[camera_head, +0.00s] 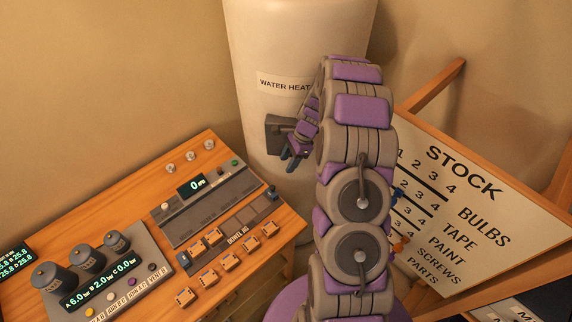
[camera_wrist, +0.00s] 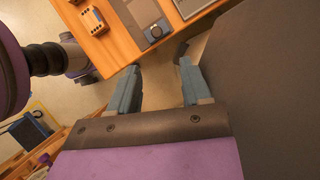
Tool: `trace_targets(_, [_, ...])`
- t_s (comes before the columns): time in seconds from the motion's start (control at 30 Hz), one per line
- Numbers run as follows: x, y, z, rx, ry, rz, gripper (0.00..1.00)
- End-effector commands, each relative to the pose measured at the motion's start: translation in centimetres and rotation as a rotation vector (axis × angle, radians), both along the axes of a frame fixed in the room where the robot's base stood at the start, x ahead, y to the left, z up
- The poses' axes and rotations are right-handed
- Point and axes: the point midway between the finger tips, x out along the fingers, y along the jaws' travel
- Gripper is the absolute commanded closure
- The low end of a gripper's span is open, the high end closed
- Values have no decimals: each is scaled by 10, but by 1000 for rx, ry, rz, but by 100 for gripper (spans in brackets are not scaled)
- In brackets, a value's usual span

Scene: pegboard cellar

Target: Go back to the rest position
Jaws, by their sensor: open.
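My gripper (camera_head: 292,160) is raised in front of the white water heater (camera_head: 262,45), beyond the right end of the wooden bench. In the wrist view its two blue-grey fingers (camera_wrist: 158,72) stand apart with nothing between them. The floor and the bench edge show past the fingertips. My purple and grey arm rises through the middle of the head view and hides part of the heater and the sign.
The wooden bench (camera_head: 150,172) at left carries a grey panel with a display (camera_head: 190,186), several orange blocks (camera_head: 228,260) and a unit with dark knobs (camera_head: 88,258). A stock sign (camera_head: 470,210) leans at right. A dark surface (camera_wrist: 275,80) lies close right in the wrist view.

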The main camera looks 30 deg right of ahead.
Motion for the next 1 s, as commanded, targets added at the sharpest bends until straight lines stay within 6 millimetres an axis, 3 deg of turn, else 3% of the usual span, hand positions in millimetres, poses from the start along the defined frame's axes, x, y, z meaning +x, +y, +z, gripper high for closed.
trace_targets(0.63, [-2,6,7,-3,-9,35,52])
trace_targets(0.77, [-10,24,27,-14,-31,127,52])
trace_targets(1.0, [-48,75,77,-49,-82,415,52])
